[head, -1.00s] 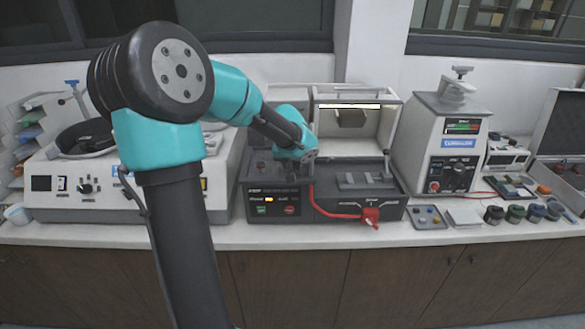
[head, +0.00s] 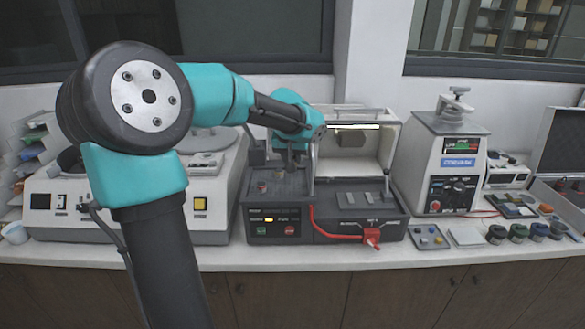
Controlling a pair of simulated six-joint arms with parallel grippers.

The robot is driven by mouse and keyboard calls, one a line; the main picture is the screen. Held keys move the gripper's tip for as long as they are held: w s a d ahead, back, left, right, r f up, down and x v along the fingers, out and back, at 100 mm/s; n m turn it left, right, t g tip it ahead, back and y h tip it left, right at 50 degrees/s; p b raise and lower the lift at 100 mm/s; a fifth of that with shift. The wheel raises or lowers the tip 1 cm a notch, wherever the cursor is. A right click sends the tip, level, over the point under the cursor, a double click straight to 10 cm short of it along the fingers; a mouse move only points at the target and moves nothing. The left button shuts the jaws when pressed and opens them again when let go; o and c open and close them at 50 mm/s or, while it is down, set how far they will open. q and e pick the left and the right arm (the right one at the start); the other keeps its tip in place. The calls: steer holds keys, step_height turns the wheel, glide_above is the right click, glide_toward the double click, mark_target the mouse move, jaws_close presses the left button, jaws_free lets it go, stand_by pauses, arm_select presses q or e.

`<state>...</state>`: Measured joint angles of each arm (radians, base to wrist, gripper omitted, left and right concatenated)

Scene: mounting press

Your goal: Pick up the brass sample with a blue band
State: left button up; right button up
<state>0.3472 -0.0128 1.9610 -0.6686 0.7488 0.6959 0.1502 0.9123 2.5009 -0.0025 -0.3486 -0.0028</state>
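My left arm reaches in from the left, and its teal wrist (head: 290,115) is above the left part of the mounting press (head: 350,228). The fingers of my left gripper cannot be made out below the wrist, so I cannot tell whether they are open or hold anything. Small cylinders (head: 262,187) stand on the press's left top, too small to show a brass body or blue band. I cannot pick out the brass sample with a blue band for sure. My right gripper is not in view.
A tall grinder (head: 437,160) stands behind.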

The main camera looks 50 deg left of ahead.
arm_select(q)
steer(key=shift+r, duration=0.25)
stand_by(0.4)
